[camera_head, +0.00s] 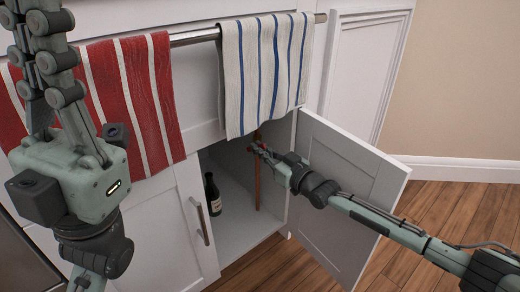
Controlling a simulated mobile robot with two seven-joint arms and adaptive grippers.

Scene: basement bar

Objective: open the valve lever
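A thin brown vertical pipe (258,185) stands inside the open cabinet under the counter. A small red part, likely the valve lever (258,148), shows at its upper end, mostly hidden by my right gripper (262,151). My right gripper reaches in from the right, with its fingertips at the red part. I cannot tell whether they touch or grip it. My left gripper (42,60) is raised at the upper left, in front of the counter and away from the pipe. Its finger spacing is unclear.
The cabinet's right door (350,195) stands open beside and under my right arm. The left door (185,225) appears shut. A dark bottle (212,193) stands inside, left of the pipe. A striped white-blue towel (262,70) and a red towel (130,100) hang from the rail (195,37).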

